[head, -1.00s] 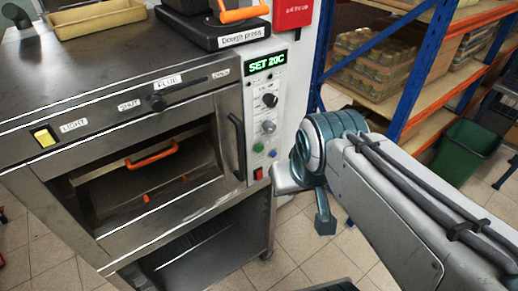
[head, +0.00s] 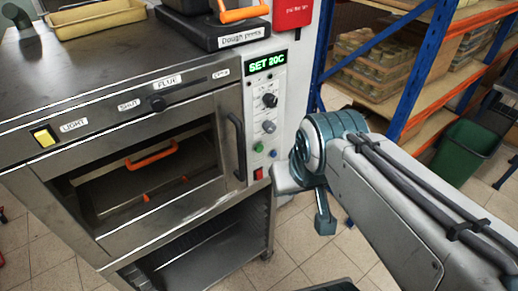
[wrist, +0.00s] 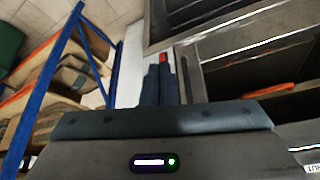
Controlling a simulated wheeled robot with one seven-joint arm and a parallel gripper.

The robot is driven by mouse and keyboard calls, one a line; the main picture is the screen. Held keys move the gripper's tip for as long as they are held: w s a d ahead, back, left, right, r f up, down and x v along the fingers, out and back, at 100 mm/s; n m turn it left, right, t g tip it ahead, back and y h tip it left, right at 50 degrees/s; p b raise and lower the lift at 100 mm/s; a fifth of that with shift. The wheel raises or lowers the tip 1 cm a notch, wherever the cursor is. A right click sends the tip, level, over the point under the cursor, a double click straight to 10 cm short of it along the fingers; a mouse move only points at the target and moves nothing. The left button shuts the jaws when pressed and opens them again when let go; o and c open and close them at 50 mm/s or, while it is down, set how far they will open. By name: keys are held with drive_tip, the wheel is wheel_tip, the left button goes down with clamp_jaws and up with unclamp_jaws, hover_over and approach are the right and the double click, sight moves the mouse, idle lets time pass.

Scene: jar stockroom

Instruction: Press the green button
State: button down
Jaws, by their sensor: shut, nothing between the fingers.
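The green button (head: 258,147) is a small round button low on the oven's pale control panel (head: 284,85) in the head view. A blue button (head: 273,153) is to its right and a red one (head: 259,173) is below it. My gripper (wrist: 159,70) is shut and empty in the wrist view, its fingers pointing toward the panel. The red button also shows just beyond the fingertips there (wrist: 163,57). The green button cannot be made out in the wrist view. In the head view my arm is right of the panel, and the fingertips are not clearly visible.
The steel oven (head: 120,90) has a door handle (head: 237,147) close to the panel's left side. Knobs (head: 269,100) and a lit display (head: 267,63) are above the buttons. A blue-framed shelf (head: 420,72) and a green bin (head: 467,150) stand at the right.

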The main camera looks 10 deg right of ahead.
idle(0.5)
wheel_tip(320, 180, down, 9)
drive_tip(key=b, duration=0.7)
drive_tip(key=shift+w+r+g, duration=0.15)
drive_tip(key=shift+w+g, duration=0.15)
drive_tip(key=shift+g, duration=0.1)
drive_tip(key=shift+d, duration=0.1)
